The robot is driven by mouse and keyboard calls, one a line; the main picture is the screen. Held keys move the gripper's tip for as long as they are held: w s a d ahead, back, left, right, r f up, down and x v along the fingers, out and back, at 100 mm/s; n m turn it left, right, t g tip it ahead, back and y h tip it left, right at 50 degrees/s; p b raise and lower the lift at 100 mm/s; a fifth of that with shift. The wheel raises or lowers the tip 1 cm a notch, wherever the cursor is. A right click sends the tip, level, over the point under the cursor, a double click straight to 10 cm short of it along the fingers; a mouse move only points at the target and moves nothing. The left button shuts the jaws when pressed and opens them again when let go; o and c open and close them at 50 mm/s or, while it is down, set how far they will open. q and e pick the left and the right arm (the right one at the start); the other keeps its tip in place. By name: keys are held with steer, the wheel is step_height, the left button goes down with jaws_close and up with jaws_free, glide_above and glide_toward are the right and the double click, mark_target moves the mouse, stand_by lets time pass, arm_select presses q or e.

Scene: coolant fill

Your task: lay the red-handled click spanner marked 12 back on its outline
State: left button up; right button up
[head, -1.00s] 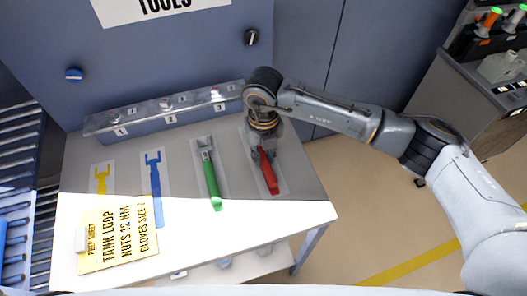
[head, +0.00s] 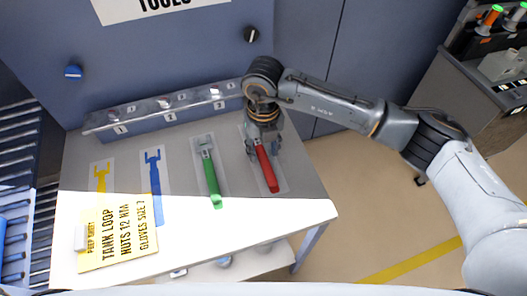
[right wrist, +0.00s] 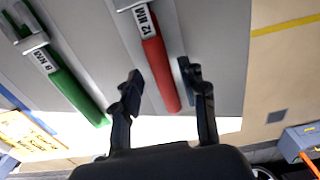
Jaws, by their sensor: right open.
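The red-handled spanner (head: 267,170) lies on the pale strip at the right end of the tool table in the head view. Its label reads 12 NM in the right wrist view (right wrist: 158,62). Its outline cannot be made out beneath it. My right gripper (head: 264,148) is open above the spanner's upper part. In the right wrist view the fingers (right wrist: 160,82) stand apart, one on each side of the red handle, with visible gaps. The spanner's head is hidden under the gripper in the head view. My left gripper is not in view.
A green-handled spanner (head: 211,175) marked 8 NM lies left of the red one. Blue (head: 154,185) and yellow (head: 101,177) spanner shapes are further left. A yellow prep sheet (head: 117,233) lies at the front left. A numbered rail (head: 165,108) runs along the back.

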mark_target(263, 157)
step_height(263, 157, up, 10)
steer(key=b, duration=0.2)
steer(key=shift+r, duration=0.2)
steer(key=shift+s, duration=0.1)
